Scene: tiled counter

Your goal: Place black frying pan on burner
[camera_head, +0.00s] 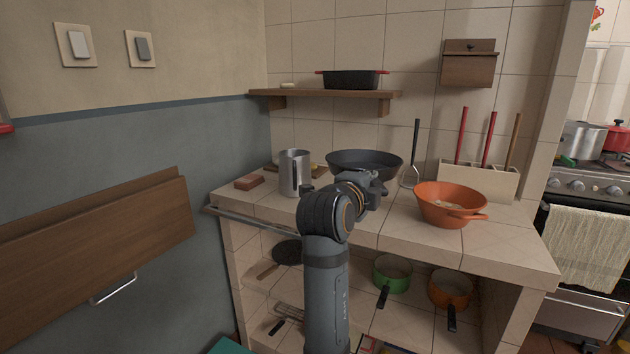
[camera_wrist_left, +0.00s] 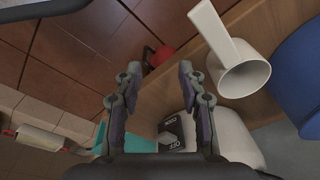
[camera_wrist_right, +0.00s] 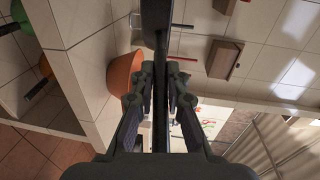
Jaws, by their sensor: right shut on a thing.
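The black frying pan (camera_head: 364,161) is at the back middle of the tiled counter, its open side up. I cannot tell whether it touches the counter. My right gripper (camera_head: 376,184) is in front of it, shut on its handle. In the right wrist view the dark handle (camera_wrist_right: 161,95) runs between the fingers of my right gripper (camera_wrist_right: 160,85). The stove (camera_head: 590,189) stands at the far right; a steel pot (camera_head: 584,141) and a red pot (camera_head: 617,138) are on top, and bare burners are hard to make out. My left gripper (camera_wrist_left: 158,75) is open and empty, seen only in its wrist view.
An orange colander (camera_head: 440,204) stands right of the pan, before a utensil holder (camera_head: 478,180). A metal mug (camera_head: 294,174) is at left. A shelf (camera_head: 330,94) with a black dish hangs above. A tiled wall edge (camera_head: 560,110) separates counter and stove.

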